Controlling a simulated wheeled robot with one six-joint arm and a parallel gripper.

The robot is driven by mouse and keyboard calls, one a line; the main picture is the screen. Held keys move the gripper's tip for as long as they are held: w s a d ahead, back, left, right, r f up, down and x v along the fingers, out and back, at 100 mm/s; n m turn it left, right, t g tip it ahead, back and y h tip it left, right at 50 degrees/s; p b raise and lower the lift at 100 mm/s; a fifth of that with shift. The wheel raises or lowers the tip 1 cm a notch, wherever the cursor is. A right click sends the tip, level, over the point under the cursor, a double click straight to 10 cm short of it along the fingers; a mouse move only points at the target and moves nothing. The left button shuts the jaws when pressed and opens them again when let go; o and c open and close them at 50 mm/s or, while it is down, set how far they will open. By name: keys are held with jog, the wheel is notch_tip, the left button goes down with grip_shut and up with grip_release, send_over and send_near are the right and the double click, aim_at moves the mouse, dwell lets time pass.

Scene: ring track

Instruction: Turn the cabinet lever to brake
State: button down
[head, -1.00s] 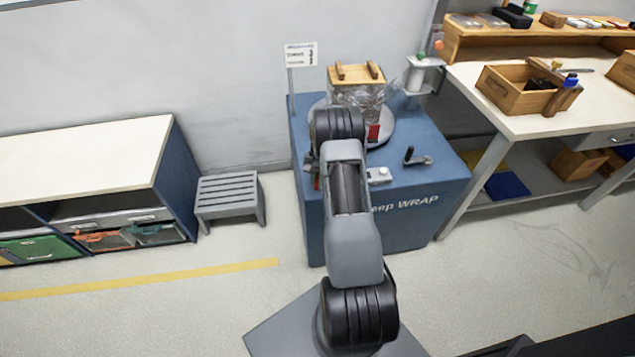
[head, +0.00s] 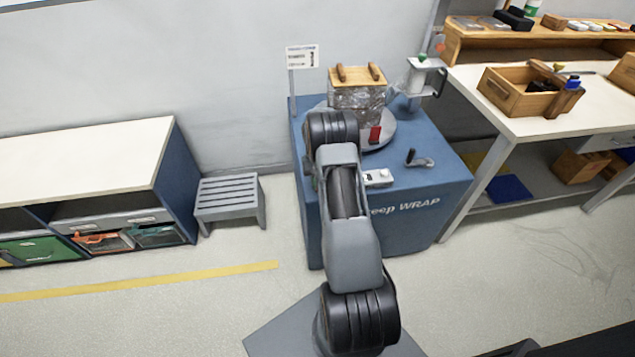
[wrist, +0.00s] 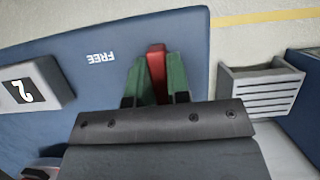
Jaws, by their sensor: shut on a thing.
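The blue cabinet (head: 420,222) stands ahead in the head view, with "WRAP" lettering on its front. The red lever (wrist: 156,62) shows in the wrist view, between the green fingers of my gripper (wrist: 157,82). My gripper is shut on the lever near the cabinet's edge. The word FREE (wrist: 101,57) is printed upside down on the blue top, left of the lever. No brake label shows.
A wrapped box with a wooden lid (head: 357,82) sits on the cabinet's turntable. A black crank (head: 417,159) and a counter showing 2 (wrist: 30,88) are on top. A grey step stool (head: 230,197) stands left. A workbench (head: 540,112) is at right.

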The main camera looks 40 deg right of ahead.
jog(key=shift+w+r, duration=0.1)
jog(key=shift+w, duration=0.05)
jog(key=c, duration=1.1)
grip_release()
jog(key=p+v, duration=0.1)
jog(key=v, duration=1.2)
jog(key=shift+r, duration=0.35)
